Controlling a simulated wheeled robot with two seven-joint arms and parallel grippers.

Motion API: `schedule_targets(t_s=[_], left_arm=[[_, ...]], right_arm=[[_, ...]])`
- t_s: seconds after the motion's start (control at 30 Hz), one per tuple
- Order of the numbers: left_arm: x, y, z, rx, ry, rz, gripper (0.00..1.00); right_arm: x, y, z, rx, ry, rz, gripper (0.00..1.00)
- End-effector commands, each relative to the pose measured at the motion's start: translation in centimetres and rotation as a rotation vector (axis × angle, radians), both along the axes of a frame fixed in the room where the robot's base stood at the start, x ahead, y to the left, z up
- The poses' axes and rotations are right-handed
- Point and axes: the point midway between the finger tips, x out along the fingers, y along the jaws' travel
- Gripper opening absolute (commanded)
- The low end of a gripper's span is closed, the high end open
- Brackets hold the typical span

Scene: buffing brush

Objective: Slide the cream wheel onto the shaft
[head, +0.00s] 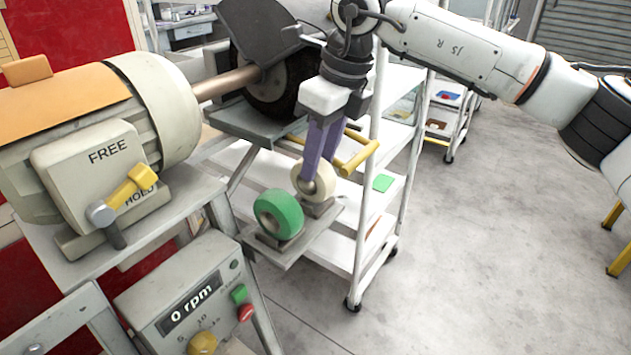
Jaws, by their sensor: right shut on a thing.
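The cream wheel (325,178) is upright on a small grey shelf, with its hub between the purple fingers of my right gripper (316,184). My right gripper comes down from above and is shut on the wheel. A green wheel (279,215) stands in a holder just left of it and nearer. The shaft (226,84) sticks out to the right from the motor housing (150,90), toward a dark brush wheel (285,85) under a grey guard. I cannot tell whether the cream wheel still touches its holder. My left gripper is not in view.
The motor's lever (125,195) sits between FREE and HOLD marks, nearer HOLD. A control box (185,300) reads 0 rpm. A yellow handle (360,155) is close behind my right gripper. A white shelf cart (375,240) stands behind; open floor lies right.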

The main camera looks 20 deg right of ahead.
Motion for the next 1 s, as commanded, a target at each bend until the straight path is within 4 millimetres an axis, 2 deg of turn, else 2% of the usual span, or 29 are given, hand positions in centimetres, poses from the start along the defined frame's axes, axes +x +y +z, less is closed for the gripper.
schedule_targets(t_s=[0.03,0.7,1.0], left_arm=[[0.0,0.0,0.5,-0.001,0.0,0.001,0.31],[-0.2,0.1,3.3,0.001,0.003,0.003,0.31],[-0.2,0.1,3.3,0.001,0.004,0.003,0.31]], right_arm=[[0.0,0.0,0.6,0.001,-0.001,0.0,0.1],[0.0,0.0,4.7,0.001,-0.002,0.001,0.1],[0.0,0.0,4.8,0.0,-0.001,0.001,0.1]])
